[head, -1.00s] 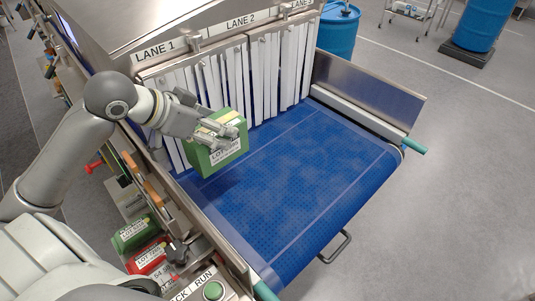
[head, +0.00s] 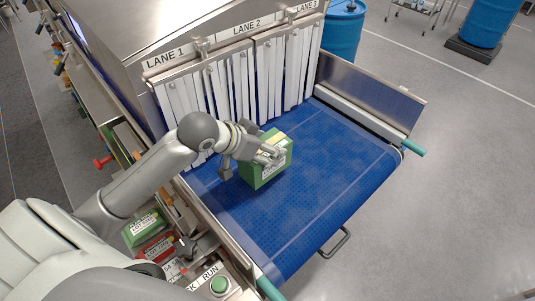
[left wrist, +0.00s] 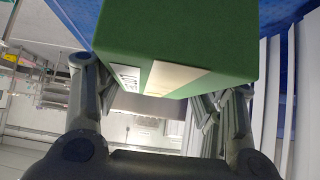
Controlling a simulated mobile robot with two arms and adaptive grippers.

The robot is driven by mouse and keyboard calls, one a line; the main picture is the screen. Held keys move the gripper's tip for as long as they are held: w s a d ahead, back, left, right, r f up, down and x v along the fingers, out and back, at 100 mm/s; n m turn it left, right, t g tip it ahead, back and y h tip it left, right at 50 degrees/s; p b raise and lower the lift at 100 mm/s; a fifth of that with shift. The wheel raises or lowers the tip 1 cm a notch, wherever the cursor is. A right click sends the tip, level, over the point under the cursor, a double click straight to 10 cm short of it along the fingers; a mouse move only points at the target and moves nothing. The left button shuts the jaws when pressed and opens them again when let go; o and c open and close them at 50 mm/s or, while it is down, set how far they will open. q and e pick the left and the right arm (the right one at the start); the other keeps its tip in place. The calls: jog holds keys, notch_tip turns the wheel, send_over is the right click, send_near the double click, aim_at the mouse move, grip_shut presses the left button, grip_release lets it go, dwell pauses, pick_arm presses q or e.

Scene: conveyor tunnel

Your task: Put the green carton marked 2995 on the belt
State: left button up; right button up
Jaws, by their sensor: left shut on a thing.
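A green carton (head: 268,172) with a white label and a pale tape strip is at the blue belt (head: 310,190), in front of the strip curtain. The number on its label is too small to read. My left gripper (head: 264,152) is shut on the carton's upper part. In the left wrist view the green carton (left wrist: 180,45) fills the top middle, between the two fingers (left wrist: 165,100). Whether the carton's underside touches the belt is hard to tell. My right gripper is not in view.
White strip curtains (head: 235,85) hang under the LANE 1, LANE 2 and LANE 3 signs. A metal side wall (head: 370,90) bounds the belt's far side. Another green carton (head: 143,228) and a red carton (head: 157,248) sit left of the belt, near a green button (head: 219,285).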

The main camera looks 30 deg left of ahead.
pick_arm(q)
jog(key=f+p, duration=0.1)
jog(key=f, duration=0.2)
jog(key=shift+w+d+p, duration=0.2)
jog(key=shift+d+p, duration=0.1)
jog(key=shift+p, duration=0.05)
jog(key=shift+f, duration=0.35)
jog(key=shift+f, duration=0.1)
jog(key=o, duration=1.5)
jog(key=shift+s+a+r, duration=0.15)
jog(key=shift+s+r, duration=0.05)
jog(key=b+v, duration=0.2)
jog(key=v, duration=0.9)
jog(key=shift+r, duration=0.25)
jog(key=shift+s, duration=0.15)
